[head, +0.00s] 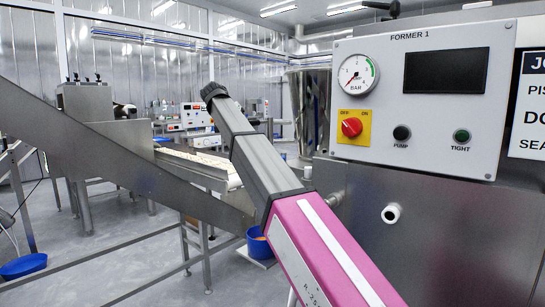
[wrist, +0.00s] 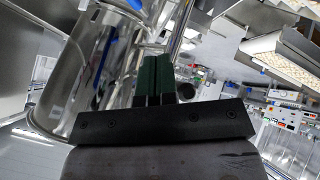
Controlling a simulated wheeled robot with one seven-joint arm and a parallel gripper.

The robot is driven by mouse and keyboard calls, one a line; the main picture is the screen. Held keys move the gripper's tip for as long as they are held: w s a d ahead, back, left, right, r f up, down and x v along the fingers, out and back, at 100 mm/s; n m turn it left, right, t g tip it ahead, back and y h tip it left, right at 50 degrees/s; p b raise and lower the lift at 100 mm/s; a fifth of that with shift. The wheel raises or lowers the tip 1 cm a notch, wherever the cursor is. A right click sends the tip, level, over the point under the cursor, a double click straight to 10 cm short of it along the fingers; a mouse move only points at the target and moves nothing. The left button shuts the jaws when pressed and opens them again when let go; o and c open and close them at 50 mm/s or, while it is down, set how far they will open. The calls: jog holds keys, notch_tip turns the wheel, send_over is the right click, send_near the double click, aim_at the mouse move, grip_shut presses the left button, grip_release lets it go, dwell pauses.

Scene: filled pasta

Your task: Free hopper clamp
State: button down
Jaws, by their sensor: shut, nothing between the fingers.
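In the wrist view my gripper (wrist: 153,62) is shut, its two dark green fingers close together with nothing between them. Beyond and to the left of the fingers is a large shiny steel vessel (wrist: 75,85), which appears to be the hopper; a gap in depth to it cannot be judged. In the head view a steel hopper (head: 316,105) stands behind the left edge of the Former 1 panel, partly hidden by it. I cannot make out the hopper clamp clearly in either view.
The Former 1 control panel (head: 425,95) has a pressure gauge (head: 358,74), a red switch (head: 352,127) on yellow and a dark screen (head: 446,70). A white conveyor (head: 205,162) runs behind a sloping steel beam (head: 120,150). Blue tubs (head: 24,266) stand low down.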

jog(key=s+d+x, duration=0.1)
jog(key=x, duration=0.9)
jog(key=s+d+r+x, duration=0.1)
jog(key=d+x, duration=0.1)
jog(key=x, duration=0.8)
jog(key=shift+d+g, duration=0.2)
jog(key=shift+g, duration=0.2)
jog(key=d, duration=0.1)
jog(key=d+n, duration=0.1)
jog(key=shift+s+d+n+t+y, duration=0.3)
jog(key=shift+s, duration=0.1)
